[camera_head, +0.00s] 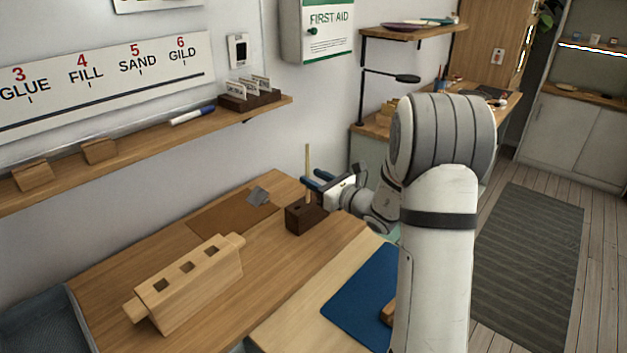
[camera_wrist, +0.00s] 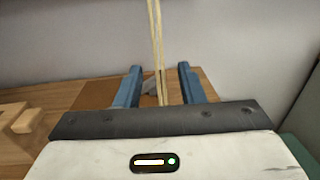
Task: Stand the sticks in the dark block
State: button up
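The dark block (camera_head: 306,218) sits on the wooden table near its far right part. In the wrist view two pale strips (camera_wrist: 156,40) run close together, perhaps two sticks. My gripper (camera_head: 313,182) is just above the block. Its blue fingers also show in the wrist view (camera_wrist: 160,80), apart on both sides of the sticks with gaps. The dark block is not visible in the wrist view.
A light wooden block with three square holes (camera_head: 200,280) stands at the left of the table. A blue mat (camera_head: 362,295) is in front. A wall shelf (camera_head: 150,140) runs along the left.

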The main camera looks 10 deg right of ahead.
jog(key=shift+d, duration=0.1)
dwell(0.3)
jog(key=v, duration=0.8)
jog(key=shift+s+d+b, duration=0.15)
jog(key=shift+s+b, duration=0.2)
jog(key=shift+b, duration=0.1)
notch_tip(320, 180, up, 6)
jog(key=p, duration=0.4)
dwell(0.4)
dwell(0.3)
